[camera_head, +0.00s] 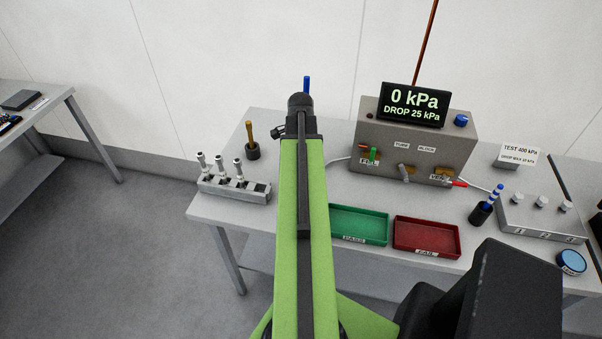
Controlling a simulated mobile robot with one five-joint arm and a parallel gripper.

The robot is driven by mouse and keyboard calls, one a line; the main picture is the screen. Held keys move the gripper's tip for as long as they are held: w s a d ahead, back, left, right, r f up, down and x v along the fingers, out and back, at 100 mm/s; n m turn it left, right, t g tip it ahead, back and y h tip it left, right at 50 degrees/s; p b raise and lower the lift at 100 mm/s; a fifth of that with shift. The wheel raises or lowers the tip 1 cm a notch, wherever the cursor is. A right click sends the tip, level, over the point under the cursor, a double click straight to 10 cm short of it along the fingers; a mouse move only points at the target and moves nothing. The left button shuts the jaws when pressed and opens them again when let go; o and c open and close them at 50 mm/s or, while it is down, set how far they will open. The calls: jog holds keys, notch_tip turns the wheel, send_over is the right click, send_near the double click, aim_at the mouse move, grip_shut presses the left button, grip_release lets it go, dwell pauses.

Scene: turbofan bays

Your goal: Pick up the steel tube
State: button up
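A grey rack (234,190) stands at the left front of the workbench. Several upright steel pieces stand in it, among them a left steel tube (202,162), a middle steel tube (220,166) and a right steel tube (239,170). I cannot tell which one is the steel tube of the task. My green arm reaches forward over the bench, to the right of the rack. My gripper (301,108) is at its dark far end, apart from the rack. Its fingers cannot be made out, nor whether they hold anything.
A green tray (358,240) and a red tray (426,250) lie at the front. Behind them stands a test box (414,140) with a display reading 0 kPa. A brown-handled tool (250,134) stands behind the rack. A numbered block (541,217) is at right.

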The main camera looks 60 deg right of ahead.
grip_shut()
jog(key=shift+r, duration=0.15)
notch_tip(320, 180, up, 18)
jog(key=p, duration=1.8)
